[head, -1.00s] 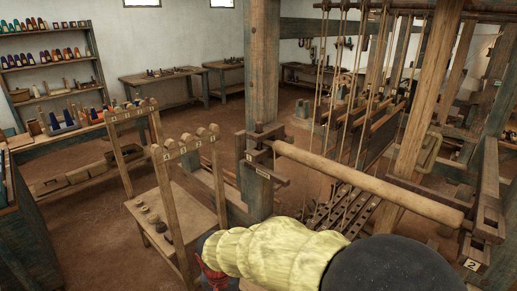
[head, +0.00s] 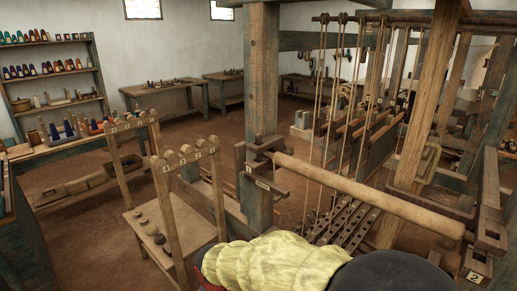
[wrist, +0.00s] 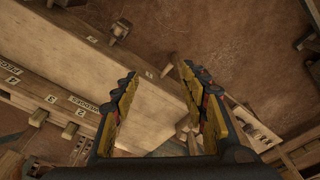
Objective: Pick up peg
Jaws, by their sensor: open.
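A wooden rack (head: 193,153) with numbers stands at the left centre in the head view, with several short rounded pegs (head: 186,151) along its top. In the wrist view, a labelled, numbered rail (wrist: 50,99) runs across the left, with peg-like wooden ends (wrist: 38,118) along it. Which peg is meant I cannot tell. My gripper (wrist: 160,76) is open and empty in the wrist view, with a pale wooden board (wrist: 70,55) behind its fingers. Whether it touches anything is not clear.
A small low table (head: 160,225) beside the rack holds several round pieces. A thick wooden roller (head: 370,195) and the loom's post (head: 262,100) stand close on the right. Shelves with coloured cones (head: 50,70) are at the back left. Bare floor (head: 90,225) lies left.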

